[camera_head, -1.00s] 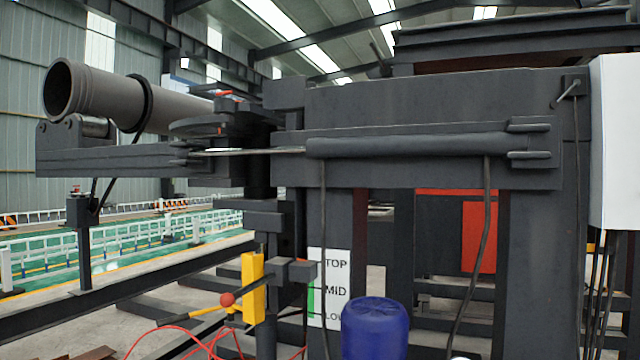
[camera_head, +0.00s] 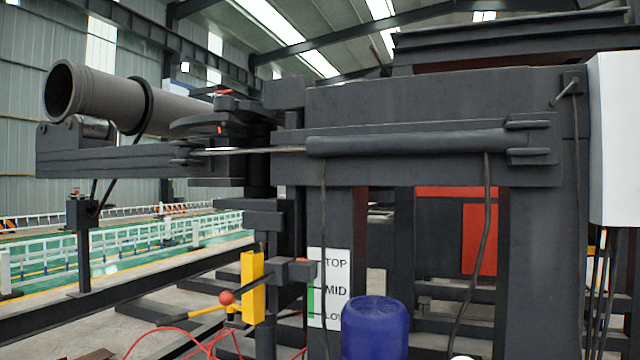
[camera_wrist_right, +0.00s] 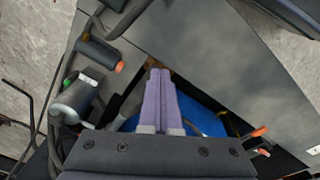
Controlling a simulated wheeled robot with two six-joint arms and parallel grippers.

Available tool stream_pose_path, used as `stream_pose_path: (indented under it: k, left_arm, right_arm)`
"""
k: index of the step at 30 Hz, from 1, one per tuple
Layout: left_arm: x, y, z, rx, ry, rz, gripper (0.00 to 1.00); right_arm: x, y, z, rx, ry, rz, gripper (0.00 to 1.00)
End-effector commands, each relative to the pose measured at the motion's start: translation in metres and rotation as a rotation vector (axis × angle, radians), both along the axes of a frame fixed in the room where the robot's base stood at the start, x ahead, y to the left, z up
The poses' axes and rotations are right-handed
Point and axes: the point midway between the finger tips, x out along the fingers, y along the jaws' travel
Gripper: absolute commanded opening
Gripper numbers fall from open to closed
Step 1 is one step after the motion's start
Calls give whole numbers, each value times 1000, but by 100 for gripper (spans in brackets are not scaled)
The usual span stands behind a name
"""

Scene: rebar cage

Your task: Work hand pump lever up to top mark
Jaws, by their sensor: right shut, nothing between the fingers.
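A rod with a dark end, a yellow section and a red ball (camera_head: 226,298), which looks like the pump lever, slopes up to the right towards a yellow upright block (camera_head: 252,287) in the head view. A white sign (camera_head: 336,292) right of it reads TOP, MID and LOW, with a green strip along its lower left edge. A dark bracket (camera_head: 290,271) reaches the sign's left edge between TOP and MID. My right gripper (camera_wrist_right: 160,75) shows in the right wrist view, its purple fingers together and empty. Neither gripper appears in the head view.
A blue drum (camera_head: 375,328) stands right of the sign. Red hoses (camera_head: 175,340) lie below the lever. A large dark machine frame (camera_head: 430,105) spans the view. In the right wrist view, a dark tool with an orange tip (camera_wrist_right: 105,55) lies left of the fingers, and something blue lies behind them.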

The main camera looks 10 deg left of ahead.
Motion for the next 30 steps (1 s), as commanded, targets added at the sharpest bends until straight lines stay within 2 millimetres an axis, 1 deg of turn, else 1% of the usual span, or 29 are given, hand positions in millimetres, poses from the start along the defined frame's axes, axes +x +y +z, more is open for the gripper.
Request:
stream_pose_path:
  k: [6,30]
  left_arm:
    - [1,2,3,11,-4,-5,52]
    - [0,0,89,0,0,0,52]
  right_arm:
    - [1,0,2,0,-1,0,0]
    - [30,-7,89,0,-1,0,0]
